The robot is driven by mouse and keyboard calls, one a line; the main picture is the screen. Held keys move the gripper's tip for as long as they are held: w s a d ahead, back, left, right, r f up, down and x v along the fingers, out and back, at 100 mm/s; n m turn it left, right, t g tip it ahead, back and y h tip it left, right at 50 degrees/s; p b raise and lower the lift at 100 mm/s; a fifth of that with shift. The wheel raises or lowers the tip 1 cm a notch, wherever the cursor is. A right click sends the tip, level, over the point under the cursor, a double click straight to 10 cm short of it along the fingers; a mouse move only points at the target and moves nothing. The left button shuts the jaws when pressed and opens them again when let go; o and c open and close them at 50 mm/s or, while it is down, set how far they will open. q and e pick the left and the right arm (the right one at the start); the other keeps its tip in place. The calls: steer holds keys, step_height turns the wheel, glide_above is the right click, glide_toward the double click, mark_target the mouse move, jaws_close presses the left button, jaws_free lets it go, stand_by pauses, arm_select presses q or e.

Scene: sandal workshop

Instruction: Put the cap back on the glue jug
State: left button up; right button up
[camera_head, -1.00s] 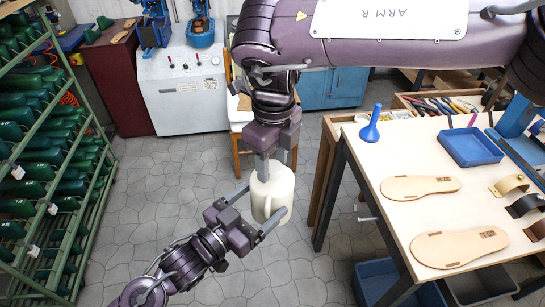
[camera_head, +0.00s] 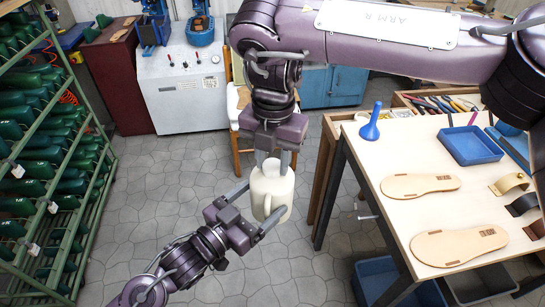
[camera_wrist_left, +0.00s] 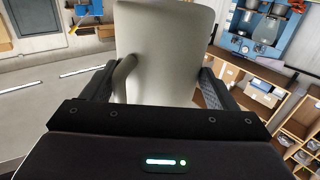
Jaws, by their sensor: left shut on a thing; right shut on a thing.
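The cream-white glue jug (camera_head: 284,196) hangs upright above the floor, left of the workbench. My left gripper (camera_head: 263,202) is shut on its body from the lower left, one finger on each side. In the left wrist view the jug's pale body (camera_wrist_left: 168,60) fills the space between the fingers, with its handle at the left. My right gripper (camera_head: 271,161) points down at the jug's top and is shut on the cap. The cap is mostly hidden between the fingers, and I cannot tell how it sits on the neck.
The workbench (camera_head: 400,160) at the right carries sandal soles (camera_head: 460,246), a blue tray (camera_head: 470,146) and a blue funnel (camera_head: 371,124). A green rack (camera_head: 75,215) stands at the left. A wooden chair (camera_head: 238,140) stands behind my right gripper. The floor between is clear.

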steer(key=m, duration=0.6)
steer(key=o, duration=1.1)
step_height(320, 180, up, 4)
steer(key=shift+w+f, duration=0.1)
steer(key=shift+f, duration=0.05)
steer(key=shift+r, duration=0.45)
steer(key=shift+c, duration=0.5)
